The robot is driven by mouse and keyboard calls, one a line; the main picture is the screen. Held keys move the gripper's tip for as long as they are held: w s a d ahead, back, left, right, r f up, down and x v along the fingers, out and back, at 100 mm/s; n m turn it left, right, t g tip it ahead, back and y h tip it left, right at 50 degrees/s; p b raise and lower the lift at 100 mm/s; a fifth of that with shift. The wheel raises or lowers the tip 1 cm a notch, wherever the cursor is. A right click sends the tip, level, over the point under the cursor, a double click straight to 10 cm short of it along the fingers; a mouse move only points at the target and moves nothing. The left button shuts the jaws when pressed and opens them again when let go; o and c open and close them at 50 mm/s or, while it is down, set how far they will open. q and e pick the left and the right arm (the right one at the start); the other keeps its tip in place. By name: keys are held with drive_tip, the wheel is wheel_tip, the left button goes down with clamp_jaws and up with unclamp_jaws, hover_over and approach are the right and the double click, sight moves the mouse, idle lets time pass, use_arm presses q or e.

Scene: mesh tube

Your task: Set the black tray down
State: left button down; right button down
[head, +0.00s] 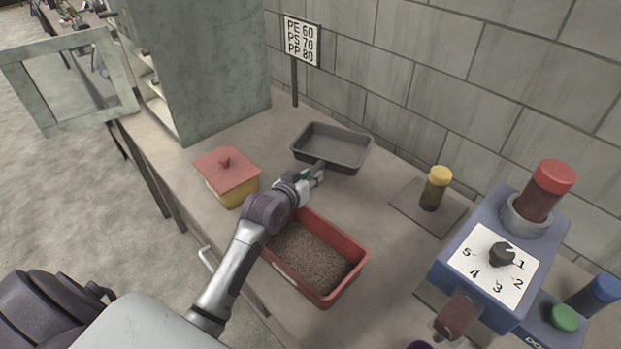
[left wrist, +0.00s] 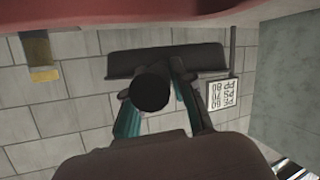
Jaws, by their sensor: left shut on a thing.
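The black tray (head: 333,147) is a shallow, empty, dark grey pan at the back of the bench, near the wall. My left gripper (head: 314,173) is shut at its near side, on what looks like a short handle. In the left wrist view the tray (left wrist: 130,63) shows edge-on as a dark band beyond my left gripper (left wrist: 172,84), with a round dark knob between the fingers. The tray looks about level. I cannot tell whether its underside touches the bench. My right gripper is not in view.
A red tray of brown granules (head: 358,268) lies beside my left forearm. A yellow box with a red lid (head: 227,170) stands left. A sign (head: 301,41) stands behind the black tray. A yellow-capped jar (head: 436,188) and blue dial machine (head: 467,222) stand right.

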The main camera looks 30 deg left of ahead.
use_arm(q)
drive_tip(key=shift+f, duration=1.1)
drive_tip(key=c, duration=1)
unclamp_jaws()
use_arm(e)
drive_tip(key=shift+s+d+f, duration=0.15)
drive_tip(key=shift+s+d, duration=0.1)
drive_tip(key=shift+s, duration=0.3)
use_arm(q)
drive_tip(key=shift+r, duration=0.45)
drive_tip(key=b+v, duration=0.1)
drive_tip(key=v, duration=1.1)
drive_tip(key=shift+r, duration=0.2)
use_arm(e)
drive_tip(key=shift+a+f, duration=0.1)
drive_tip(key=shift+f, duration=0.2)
use_arm(q)
drive_tip(key=shift+f, duration=0.1)
